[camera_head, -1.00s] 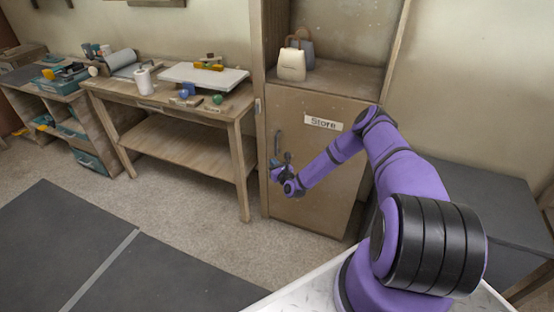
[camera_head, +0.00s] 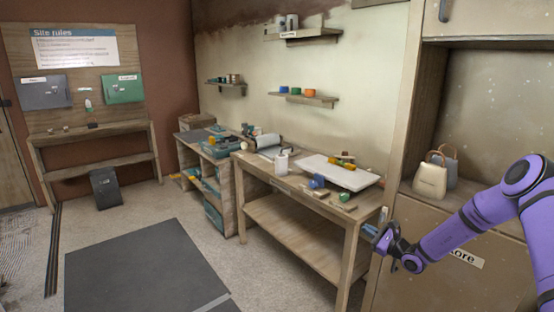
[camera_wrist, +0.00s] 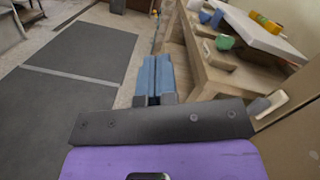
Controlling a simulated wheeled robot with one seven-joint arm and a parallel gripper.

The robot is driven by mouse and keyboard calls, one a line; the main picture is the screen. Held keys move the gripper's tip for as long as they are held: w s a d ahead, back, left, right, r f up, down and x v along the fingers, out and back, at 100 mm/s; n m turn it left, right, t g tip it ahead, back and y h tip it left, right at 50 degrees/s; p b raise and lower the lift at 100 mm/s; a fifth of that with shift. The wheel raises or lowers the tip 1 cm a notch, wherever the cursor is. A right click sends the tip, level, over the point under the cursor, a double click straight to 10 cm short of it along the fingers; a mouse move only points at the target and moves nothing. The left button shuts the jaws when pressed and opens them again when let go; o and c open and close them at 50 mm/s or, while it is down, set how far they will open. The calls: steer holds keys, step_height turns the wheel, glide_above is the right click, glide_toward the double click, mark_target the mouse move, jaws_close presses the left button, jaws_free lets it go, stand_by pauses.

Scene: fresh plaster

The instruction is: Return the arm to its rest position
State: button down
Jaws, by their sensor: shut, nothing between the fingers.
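My purple arm reaches in from the right in the head view. My gripper (camera_head: 374,233) is in front of the cabinet, beside the right end of the workbench. In the wrist view its blue fingers (camera_wrist: 154,78) are together with nothing between them. The cabinet door (camera_head: 436,272) is shut, and its "Store" label (camera_head: 468,259) is partly covered by my arm.
A wooden workbench (camera_head: 290,232) stands left of the cabinet, with a white board (camera_head: 340,171) and small items on top. A cream bag (camera_head: 430,181) sits on the cabinet shelf. Dark mats (camera_head: 140,265) lie on the open floor at left.

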steer(key=s+a+r+n+g+h, duration=0.1)
steer(key=s+a+r+n+g, duration=0.35)
steer(key=s+r, duration=0.35)
steer(key=s+a+r+n+g, duration=0.35)
steer(key=s+r+n, duration=0.2)
steer(key=r, duration=0.35)
steer(key=s+a+r+n+g+h, duration=0.1)
steer(key=s+a+r+n+g, duration=0.4)
steer(key=r, duration=0.4)
steer(key=s+d+r+n+t+h, duration=0.1)
steer(key=s+d+r+n+h, duration=0.1)
steer(key=s, duration=0.8)
steer(key=s+d+r+n+t+h, duration=0.1)
steer(key=s+d+r+n+h, duration=0.2)
steer(key=s, duration=0.8)
steer(key=s+d+r+n+t+h, duration=0.2)
steer(key=s+d+r+h, duration=0.3)
steer(key=s, duration=0.6)
step_height(320, 180, up, 2)
steer(key=shift+s+d+r+n+h, duration=0.1)
steer(key=shift+s+d+n+h, duration=0.1)
steer(key=shift+n+h, duration=0.15)
